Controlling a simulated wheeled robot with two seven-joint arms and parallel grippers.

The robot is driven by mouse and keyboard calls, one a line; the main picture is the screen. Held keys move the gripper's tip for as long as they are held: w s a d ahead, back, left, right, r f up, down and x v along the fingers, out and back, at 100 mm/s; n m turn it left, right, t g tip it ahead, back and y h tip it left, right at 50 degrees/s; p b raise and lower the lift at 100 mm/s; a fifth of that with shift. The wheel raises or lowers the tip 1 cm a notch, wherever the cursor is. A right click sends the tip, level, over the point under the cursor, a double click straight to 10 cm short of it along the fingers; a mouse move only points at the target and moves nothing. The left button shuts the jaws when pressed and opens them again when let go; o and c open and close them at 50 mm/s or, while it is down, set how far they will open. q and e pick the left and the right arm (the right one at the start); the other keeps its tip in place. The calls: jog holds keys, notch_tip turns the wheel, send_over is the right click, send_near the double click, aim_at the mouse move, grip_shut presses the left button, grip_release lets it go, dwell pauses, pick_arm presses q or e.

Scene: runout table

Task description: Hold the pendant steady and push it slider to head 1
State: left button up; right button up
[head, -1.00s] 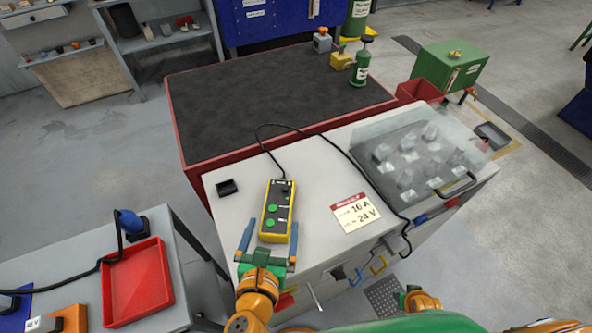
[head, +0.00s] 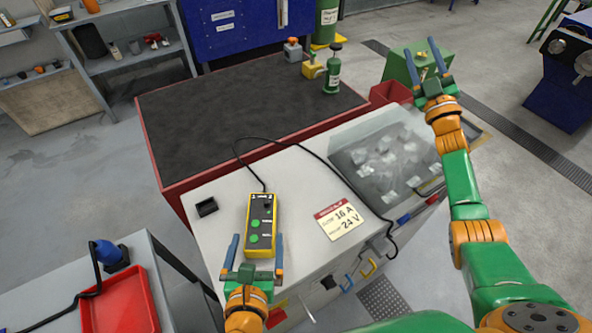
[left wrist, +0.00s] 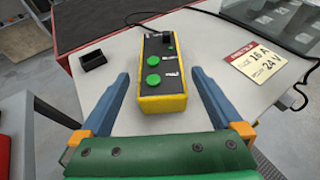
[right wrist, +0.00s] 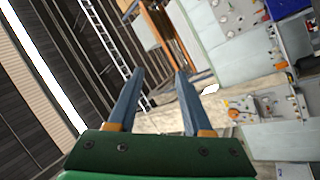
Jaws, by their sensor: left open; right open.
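The pendant (head: 261,226) is a yellow-edged box with a black face and two green buttons, lying on the light grey cabinet top. It also shows in the left wrist view (left wrist: 163,75). A small dark slider knob (head: 267,204) sits near its far, cable end; its exact setting is too small to read. My left gripper (head: 256,240) is open, its blue fingers on either side of the pendant's near end, apart from it. My right gripper (head: 422,62) is open and empty, raised at the right, far from the pendant; the right wrist view shows nothing between its fingers.
A black cable runs from the pendant across the cabinet top (head: 290,245). A small black holder (head: 206,207) lies left of it and a "16 A, 24 V" card (head: 341,219) right. A clear cover (head: 385,155) stands at the right. A red tray (head: 120,300) sits on the left bench.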

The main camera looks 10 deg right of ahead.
aim_at(260, 229)
jog(key=a+r+n+g+y, duration=0.2)
jog(key=a+r+n+y, duration=0.2)
jog(key=a+n+y, duration=0.9)
pick_arm(q)
jog(key=shift+s, duration=0.1)
pick_arm(e)
jog(key=s+a+f+n+g+y, duration=0.2)
jog(key=s+a+n+g+y, duration=0.1)
jog(key=a+n+g, duration=0.55)
jog(key=s+a+f+n+g+y, duration=0.25)
jog(key=s+a+n+g, duration=0.2)
jog(key=a+n, duration=0.6)
jog(key=s+a+f+n+g+h, duration=0.5)
jog(key=a+f+n+g+h, duration=0.1)
jog(key=a+f+g, duration=0.15)
pick_arm(q)
jog(key=x, duration=0.7)
jog(key=shift+d, duration=0.1)
pick_arm(e)
jog(key=s+d+f+n+t+h, duration=0.1)
jog(key=d+f+n+h, duration=0.3)
jog(key=d+f+h, duration=0.1)
jog(key=shift+s+d+f+h, duration=0.2)
jog(key=shift+s+f+h, duration=0.25)
jog(key=shift+h, duration=0.6)
